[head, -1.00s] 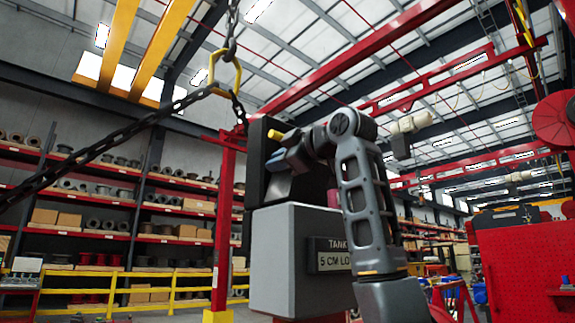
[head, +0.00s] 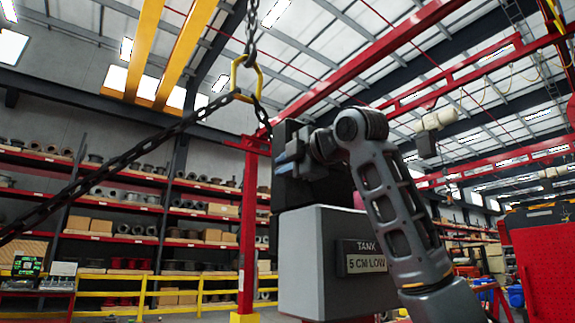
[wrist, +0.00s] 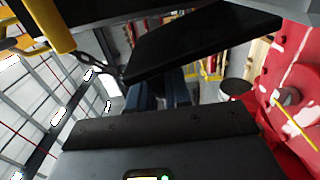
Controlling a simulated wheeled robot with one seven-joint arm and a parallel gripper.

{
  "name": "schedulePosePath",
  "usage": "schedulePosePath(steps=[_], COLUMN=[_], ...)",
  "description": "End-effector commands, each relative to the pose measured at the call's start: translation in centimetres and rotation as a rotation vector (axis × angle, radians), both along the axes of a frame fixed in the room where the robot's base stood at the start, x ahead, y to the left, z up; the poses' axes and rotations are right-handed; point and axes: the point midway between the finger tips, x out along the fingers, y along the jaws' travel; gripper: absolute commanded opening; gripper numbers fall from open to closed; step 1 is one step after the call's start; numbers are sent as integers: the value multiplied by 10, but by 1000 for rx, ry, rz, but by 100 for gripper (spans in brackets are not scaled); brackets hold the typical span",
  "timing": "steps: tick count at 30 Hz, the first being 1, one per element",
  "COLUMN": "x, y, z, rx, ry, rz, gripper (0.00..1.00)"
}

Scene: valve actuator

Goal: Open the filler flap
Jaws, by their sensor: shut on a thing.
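The black filler flap (wrist: 205,38) is a tilted dark plate in the upper middle of the wrist view. My gripper (wrist: 165,82) reaches to its underside, its blue-grey fingers shut and partly hidden by it. In the head view my gripper (head: 286,157) is against the black housing (head: 312,187) above the grey tank box (head: 300,255). The flap cannot be told apart from the housing there.
The grey box carries a sign (head: 366,257) reading "TANK 5 CM LOW". A red, patchy-painted surface (wrist: 290,70) lies right of my gripper. Shelves (head: 120,190) stand far behind.

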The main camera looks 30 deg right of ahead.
Motion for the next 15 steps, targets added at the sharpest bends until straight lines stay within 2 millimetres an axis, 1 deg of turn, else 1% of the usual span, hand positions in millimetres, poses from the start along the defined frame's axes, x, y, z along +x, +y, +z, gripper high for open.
schedulePosePath(steps=[1, 11, 12, 15], x=[1, 1, 1, 1], y=[-6, -7, -7, -6], z=[-6, -6, -6, -5], rx=[3, 3, 4, 3], ry=[12, 11, 11, 10], rz=[-11, -13, -13, -12], gripper=[0, 0, 21, 31])
